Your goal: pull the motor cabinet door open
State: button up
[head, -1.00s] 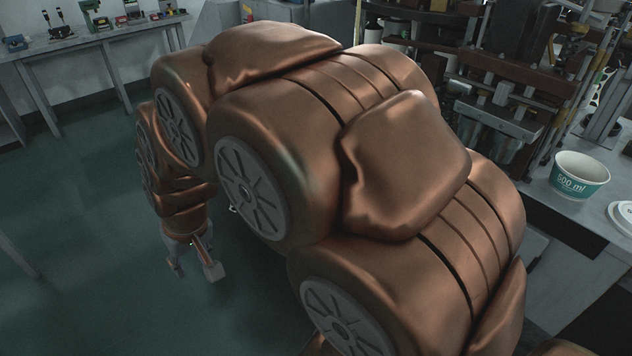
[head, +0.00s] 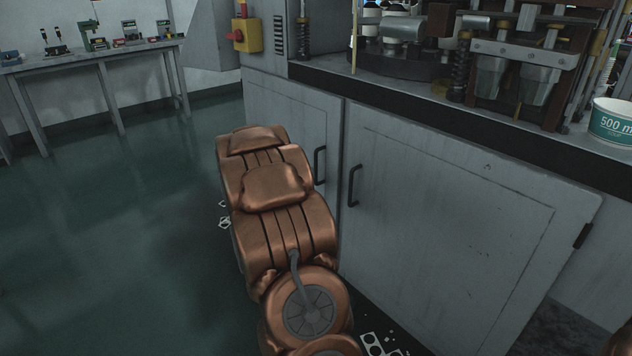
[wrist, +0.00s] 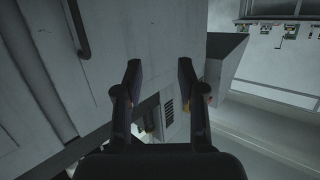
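The grey cabinet below the machine has two doors, both shut. The left door (head: 290,115) has a dark vertical bar handle (head: 320,165) near its right edge. The wider right door (head: 450,220) has a similar handle (head: 354,185) near its left edge. I cannot tell which is the motor cabinet door. In the wrist view my gripper (wrist: 160,70) is open, with nothing between its fingers. A dark bar handle (wrist: 80,30) shows to the left of the fingers, apart from them. I cannot tell which door it is on. The head view does not show my gripper's fingers.
White scraps (head: 372,343) lie on the floor. The green floor at left is clear.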

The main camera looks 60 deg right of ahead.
aim_at(316, 164)
jog(key=s+d+f+m+g+h+b, duration=0.1)
jog(key=s+d+f+h+b, duration=0.15)
jog(key=d, duration=0.25)
jog(key=s+d+f+m+g+h+b, duration=0.1)
jog(key=s+d+f+g+h, duration=0.15)
jog(key=s+d, duration=0.2)
jog(key=shift+t+y, duration=0.3)
jog(key=shift+t, duration=0.15)
jog(key=shift+f+b+x, duration=0.15)
jog(key=shift+b+x, duration=0.4)
jog(key=shift+x, duration=1.55)
jog(key=shift+f+b+x, duration=0.15)
jog(key=shift+b+x, duration=0.4)
jog(key=shift+x, duration=1.6)
grip_shut()
